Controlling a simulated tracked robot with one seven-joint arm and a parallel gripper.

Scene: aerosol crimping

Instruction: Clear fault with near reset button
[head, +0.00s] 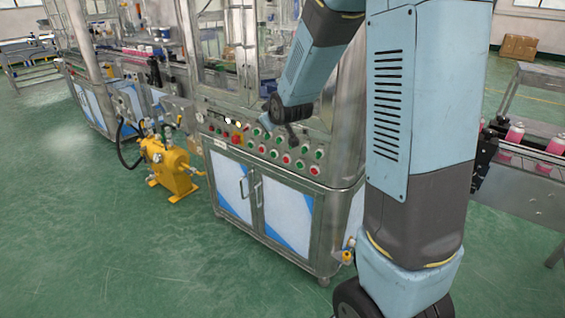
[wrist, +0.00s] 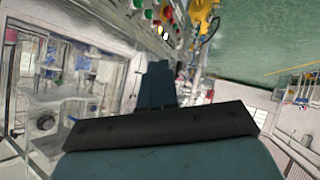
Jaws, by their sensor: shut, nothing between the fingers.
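The control panel (head: 262,150) on the front of the steel machine carries rows of green and red buttons, with a few white, yellow and larger red ones at its left end. No readable label shows which button is the near reset button. In the wrist view, several buttons of the panel (wrist: 158,18) show at the top, tilted. My gripper (wrist: 160,66) is shut and empty, its fingers pointing toward the machine, just below the buttons in that picture. In the head view, my arm's end is in front of the panel and hides part of it. I cannot tell whether the fingertips touch anything.
The steel machine cabinet (head: 285,205) has blue and white doors with protruding handles. A yellow pump unit (head: 170,165) with a black hose stands to its left. A conveyor (head: 535,160) with pink cans is at right. The green floor in front is clear.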

